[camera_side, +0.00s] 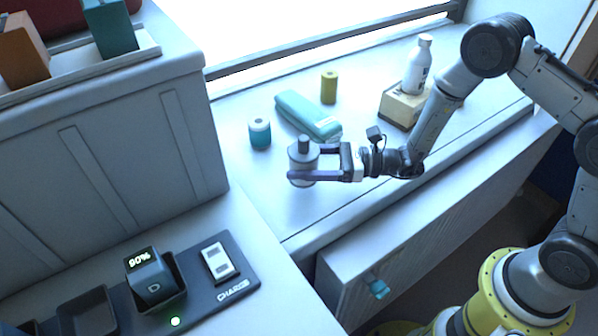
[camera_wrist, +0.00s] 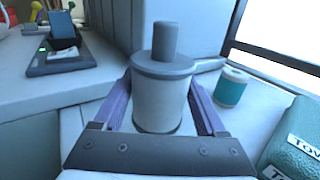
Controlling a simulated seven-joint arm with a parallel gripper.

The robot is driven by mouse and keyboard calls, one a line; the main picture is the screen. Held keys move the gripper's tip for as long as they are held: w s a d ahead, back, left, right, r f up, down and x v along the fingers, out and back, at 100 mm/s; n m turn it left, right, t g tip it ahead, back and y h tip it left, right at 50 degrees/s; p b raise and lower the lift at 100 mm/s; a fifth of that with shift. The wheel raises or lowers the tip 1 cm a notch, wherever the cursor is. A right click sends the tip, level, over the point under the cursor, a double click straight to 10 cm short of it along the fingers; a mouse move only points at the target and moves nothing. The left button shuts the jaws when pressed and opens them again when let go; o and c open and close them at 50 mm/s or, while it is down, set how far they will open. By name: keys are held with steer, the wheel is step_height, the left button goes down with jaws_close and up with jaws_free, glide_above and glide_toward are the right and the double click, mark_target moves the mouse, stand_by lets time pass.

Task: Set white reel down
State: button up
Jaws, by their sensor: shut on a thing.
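The white reel (camera_side: 303,172) has a grey top flange and a grey knob. It stands upright between the fingers of my gripper (camera_side: 304,163), over the light worktop (camera_side: 262,190). In the wrist view the reel (camera_wrist: 158,105) fills the middle, with a purple finger of my gripper (camera_wrist: 158,112) on each side. My gripper is shut on the reel. I cannot tell whether the reel's base touches the worktop.
A teal-and-white roll (camera_side: 260,134) stands just behind the reel, with a teal case (camera_side: 308,115) beyond. A yellow cylinder (camera_side: 328,88) and a white bottle (camera_side: 418,65) on a box (camera_side: 402,106) stand farther back. A charging dock (camera_side: 237,288) is at lower left.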

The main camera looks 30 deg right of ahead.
steer(key=shift+w+a+f, duration=0.1)
steer(key=shift+w+f, duration=0.1)
steer(key=shift+f, duration=0.1)
steer(key=shift+w+f, duration=0.1)
steer(key=shift+f, duration=1.45)
steer(key=shift+f, duration=0.2)
steer(key=o, duration=1.3)
steer(key=shift+o, duration=0.2)
steer(key=shift+r, duration=0.1)
steer(key=shift+r, duration=0.1)
steer(key=v, duration=1.2)
